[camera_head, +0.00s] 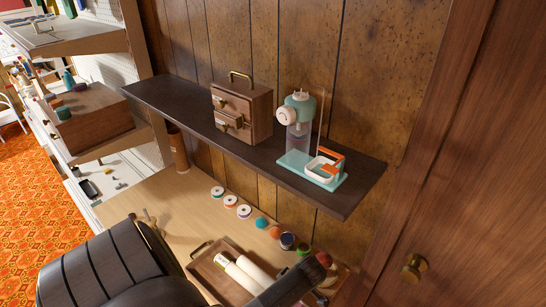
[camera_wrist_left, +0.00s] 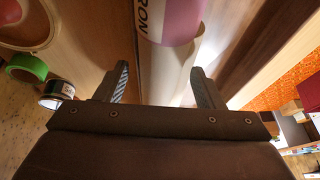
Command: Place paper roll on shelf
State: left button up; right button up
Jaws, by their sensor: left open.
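The dark wall shelf (camera_head: 180,107) spans the middle of the head view. In the left wrist view, a pink and white roll (camera_wrist_left: 172,22) with lettering "RON" lies beyond my left gripper (camera_wrist_left: 160,70). The gripper is open, one finger towards each side of the roll, not closed on it. In the head view, I cannot make out the left gripper's fingers. My right gripper is not in view.
On the shelf stand a wooden drawer box (camera_head: 242,112) and a teal machine (camera_head: 298,120) with an orange and white part (camera_head: 325,167). The shelf's left part is clear. Several thread spools (camera_head: 231,201) line the table's back. A wooden door (camera_head: 465,190) stands at right.

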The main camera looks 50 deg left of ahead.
pick_arm(q)
jog(key=c, duration=1.1)
jog(key=shift+c, duration=0.2)
